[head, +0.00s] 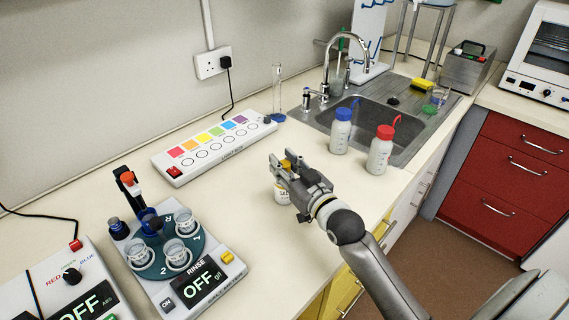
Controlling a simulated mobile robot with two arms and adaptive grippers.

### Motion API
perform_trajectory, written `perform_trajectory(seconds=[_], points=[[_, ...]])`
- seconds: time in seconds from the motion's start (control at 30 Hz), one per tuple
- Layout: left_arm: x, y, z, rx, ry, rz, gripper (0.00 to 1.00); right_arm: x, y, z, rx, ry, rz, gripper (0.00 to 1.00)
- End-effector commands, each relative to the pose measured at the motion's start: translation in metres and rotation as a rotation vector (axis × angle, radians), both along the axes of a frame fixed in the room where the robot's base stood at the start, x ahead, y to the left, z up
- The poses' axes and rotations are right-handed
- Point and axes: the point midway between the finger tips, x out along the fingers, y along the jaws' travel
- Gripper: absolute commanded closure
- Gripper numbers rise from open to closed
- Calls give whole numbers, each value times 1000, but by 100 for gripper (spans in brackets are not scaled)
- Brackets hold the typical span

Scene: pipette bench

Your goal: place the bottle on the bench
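A small white bottle with an orange-yellow cap and a printed label (281,194) is upright over the bench (240,215), partly hidden by my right gripper. My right gripper (282,164) reaches in from the lower right, with its fingers on either side of the bottle's top; they look closed on it. I cannot tell whether the bottle's base touches the bench. My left gripper is not in view.
A blue-capped wash bottle (341,132) and a red-capped one (380,152) stand by the sink (372,112). A light box (215,147) and a clear cylinder (277,92) are behind. Bench around the gripper is clear.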

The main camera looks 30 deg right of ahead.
Motion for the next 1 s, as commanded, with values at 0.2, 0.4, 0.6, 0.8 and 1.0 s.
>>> perform_trajectory(seconds=[0.2, 0.4, 0.6, 0.8, 1.0], points=[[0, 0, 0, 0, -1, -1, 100, 0, 0, 0, 1, 1, 0, 52], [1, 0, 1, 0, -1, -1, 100, 0, 0, 1, 1, 0, 0, 52], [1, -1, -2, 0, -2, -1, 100, -13, -1, 0, 1, 2, 1, 52], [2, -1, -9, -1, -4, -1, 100, -50, -4, -1, 0, 4, 0, 52], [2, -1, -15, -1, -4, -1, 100, -86, -7, 0, 0, 3, 0, 52]])
